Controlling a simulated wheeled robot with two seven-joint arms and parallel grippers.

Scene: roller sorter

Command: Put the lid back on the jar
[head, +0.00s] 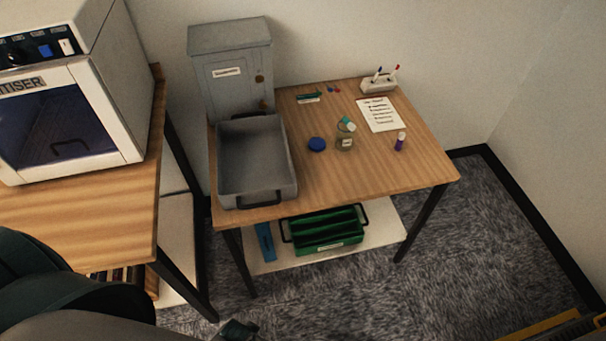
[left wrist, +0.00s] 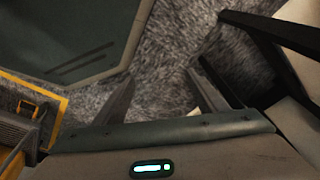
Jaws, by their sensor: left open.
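A small glass jar (head: 345,142) with a pale label stands upright on the wooden table. Something teal and white shows at its top; I cannot tell exactly what. A round dark blue lid (head: 317,144) lies on the table just left of the jar, apart from it. My left gripper (left wrist: 163,95) is open and empty in the left wrist view, with grey carpet showing between its fingers. It is well away from the jar and lid. My right gripper is not in view.
A grey tray (head: 283,190) fills the table's left side, before a grey cabinet (head: 232,85). A purple bottle (head: 399,143), a paper sheet (head: 380,114) and a pen holder (head: 379,85) are at the right. The table's front right is clear. A green crate (head: 327,246) sits below.

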